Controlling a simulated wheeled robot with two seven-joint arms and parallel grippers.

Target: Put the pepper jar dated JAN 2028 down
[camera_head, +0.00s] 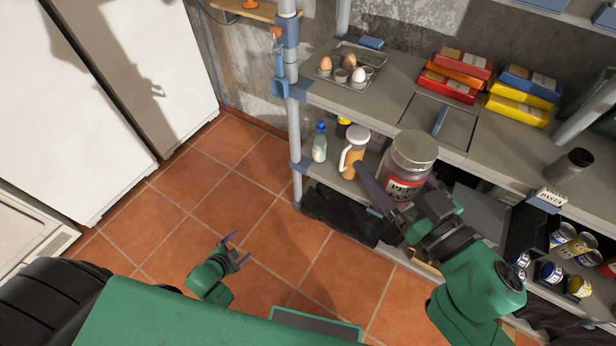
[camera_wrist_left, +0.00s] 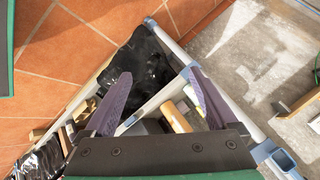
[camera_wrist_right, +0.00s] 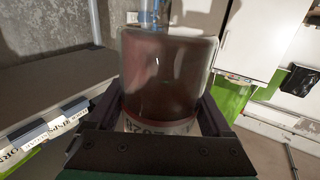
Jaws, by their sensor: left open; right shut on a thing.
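The pepper jar (camera_head: 407,168) is a large clear jar with a grey lid, dark red contents and a red label reading PEP. It also fills the middle of the right wrist view (camera_wrist_right: 168,75), where part of a date is visible upside down ending in 028. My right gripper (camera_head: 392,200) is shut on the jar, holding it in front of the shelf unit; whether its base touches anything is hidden. My left gripper (camera_head: 236,252) is open and empty over the tiled floor, with its spread fingers also seen in the left wrist view (camera_wrist_left: 155,105).
The shelf unit's upper board (camera_head: 385,105) carries an egg tray (camera_head: 350,70), coloured boxes (camera_head: 459,70) and a dark jar (camera_head: 567,163). A bottle (camera_head: 319,145) and an orange-and-white jug (camera_head: 353,155) stand on the board below. Cans (camera_head: 562,235) lie at lower right.

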